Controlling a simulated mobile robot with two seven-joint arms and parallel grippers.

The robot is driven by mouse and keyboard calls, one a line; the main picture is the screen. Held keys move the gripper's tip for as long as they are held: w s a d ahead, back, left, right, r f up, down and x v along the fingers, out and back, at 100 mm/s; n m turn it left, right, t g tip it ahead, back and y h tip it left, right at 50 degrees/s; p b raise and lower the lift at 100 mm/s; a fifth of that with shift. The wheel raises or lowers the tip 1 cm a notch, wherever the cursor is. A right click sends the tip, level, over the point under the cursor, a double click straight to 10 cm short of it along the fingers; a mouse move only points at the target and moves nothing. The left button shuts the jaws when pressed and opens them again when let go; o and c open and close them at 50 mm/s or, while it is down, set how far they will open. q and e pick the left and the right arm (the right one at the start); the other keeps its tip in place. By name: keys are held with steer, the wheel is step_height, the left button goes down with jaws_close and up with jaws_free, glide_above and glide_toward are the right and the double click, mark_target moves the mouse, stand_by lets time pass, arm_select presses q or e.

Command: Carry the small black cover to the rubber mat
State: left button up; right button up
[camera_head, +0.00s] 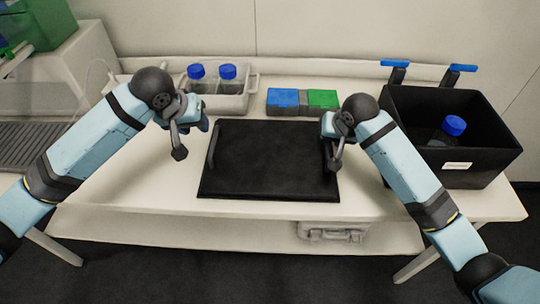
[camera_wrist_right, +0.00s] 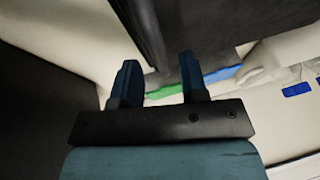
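A flat black panel (camera_head: 268,165) with a raised grey bar along its left side (camera_head: 213,147) lies on the white table's middle; I take it as the cover. My left gripper (camera_head: 203,123) is above the table, just left of the panel. Its fingers are too small and hidden to judge. My right gripper (camera_head: 327,124) is over the panel's right edge. The right wrist view shows its two dark blue fingers (camera_wrist_right: 158,66) apart with nothing between them. A dark ribbed surface (camera_head: 32,133) at the far left may be the rubber mat; I cannot tell.
A black open bin (camera_head: 480,165) with a blue-capped bottle (camera_head: 448,131) stands on the right. A white tray (camera_head: 228,103) with two blue-capped bottles is at the back. Blue (camera_head: 283,97) and green (camera_head: 323,98) blocks sit behind the panel. The table's front left is clear.

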steer(key=v, duration=0.8)
steer(key=shift+s+r, duration=0.2)
steer(key=shift+r, duration=0.2)
steer(key=shift+f, duration=0.1)
